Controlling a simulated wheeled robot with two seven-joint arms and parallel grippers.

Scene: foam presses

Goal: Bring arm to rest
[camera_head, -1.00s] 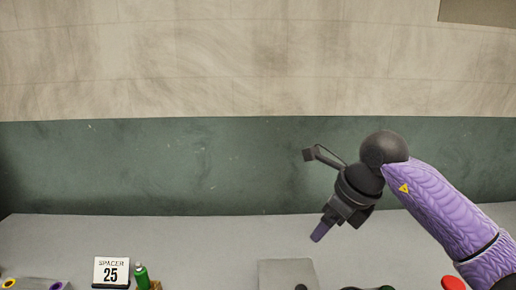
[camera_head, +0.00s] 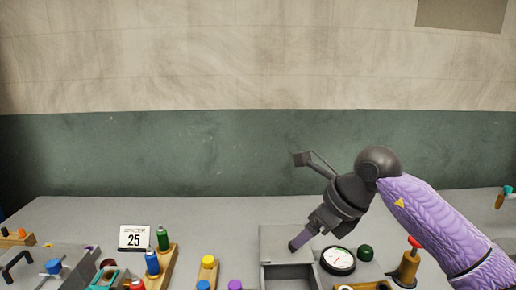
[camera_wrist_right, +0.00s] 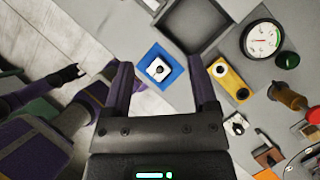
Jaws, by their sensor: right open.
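My right arm reaches in from the right in the head view, with a purple sleeve and a dark wrist. Its right gripper (camera_head: 299,243) points down and left, in front of a grey open box (camera_head: 285,268). In the right wrist view its two fingers (camera_wrist_right: 163,88) are spread wide with nothing between them. They are above the bench; a blue square plate with a white piece (camera_wrist_right: 158,69) lies beyond the gap. My left gripper does not show in the head view; purple and dark parts of mine at the left of the wrist view do not show jaws clearly.
A round gauge (camera_head: 338,261), a green knob (camera_head: 366,252) and a red-topped plunger (camera_head: 409,262) stand right of the box. A "25" card (camera_head: 133,238) and small bottles in a wooden rack (camera_head: 168,262) stand left. The back of the bench (camera_head: 220,208) is clear.

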